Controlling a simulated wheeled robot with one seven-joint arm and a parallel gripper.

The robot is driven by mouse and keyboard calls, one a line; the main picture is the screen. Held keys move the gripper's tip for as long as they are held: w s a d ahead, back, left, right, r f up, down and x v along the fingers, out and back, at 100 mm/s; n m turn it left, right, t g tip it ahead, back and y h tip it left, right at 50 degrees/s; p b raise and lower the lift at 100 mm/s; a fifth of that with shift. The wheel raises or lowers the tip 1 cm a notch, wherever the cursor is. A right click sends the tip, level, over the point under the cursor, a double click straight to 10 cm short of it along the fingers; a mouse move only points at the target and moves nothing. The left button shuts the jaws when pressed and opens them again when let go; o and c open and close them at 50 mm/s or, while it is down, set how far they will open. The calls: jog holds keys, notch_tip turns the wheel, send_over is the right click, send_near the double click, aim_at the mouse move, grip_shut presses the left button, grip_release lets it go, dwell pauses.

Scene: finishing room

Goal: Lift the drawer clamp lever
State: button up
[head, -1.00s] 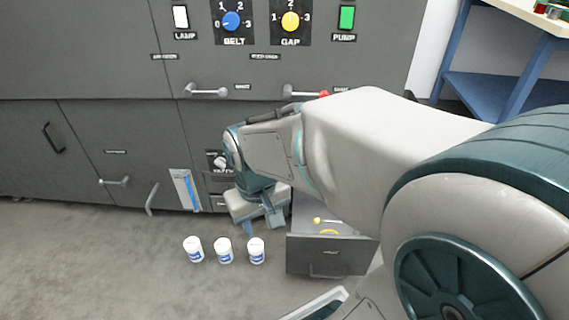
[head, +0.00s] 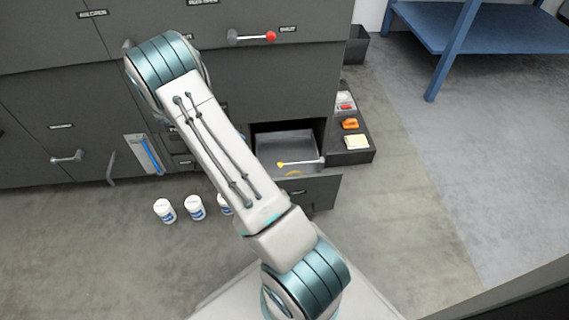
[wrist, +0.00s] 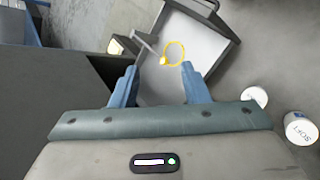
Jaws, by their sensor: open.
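The drawer (head: 308,190) stands pulled out low in the dark machine front. A grey lever with a yellow tip (head: 282,164) lies across its opening, and a yellow ring (head: 295,173) shows beside it. In the wrist view the drawer (wrist: 222,55) lies ahead, with the lever's yellow tip (wrist: 163,61) and the ring (wrist: 181,45) between and just beyond my fingertips in the picture. My gripper (wrist: 159,67) is open and empty; I see no contact with the lever. The head view does not show my gripper's fingers.
White jars (head: 164,210) stand on the floor left of the drawer, one partly behind my arm. A dark ledge (head: 362,157) with small orange and pale items is right of it. A red-knobbed handle (head: 250,37) is above.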

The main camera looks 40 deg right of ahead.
notch_tip(320, 180, down, 9)
jog(key=w+d+h, duration=0.2)
jog(key=d+h, duration=0.1)
jog(key=n+h, duration=0.2)
jog(key=h, duration=0.2)
send_near(285, 164)
jog(key=shift+g, duration=0.3)
jog(key=x, duration=0.3)
jog(key=b+x, duration=0.1)
jog(key=x, duration=0.3)
jog(key=w+f+b+x, duration=0.1)
jog(key=x, duration=0.2)
jog(key=shift+d+f, duration=0.1)
jog(key=shift+d, duration=0.25)
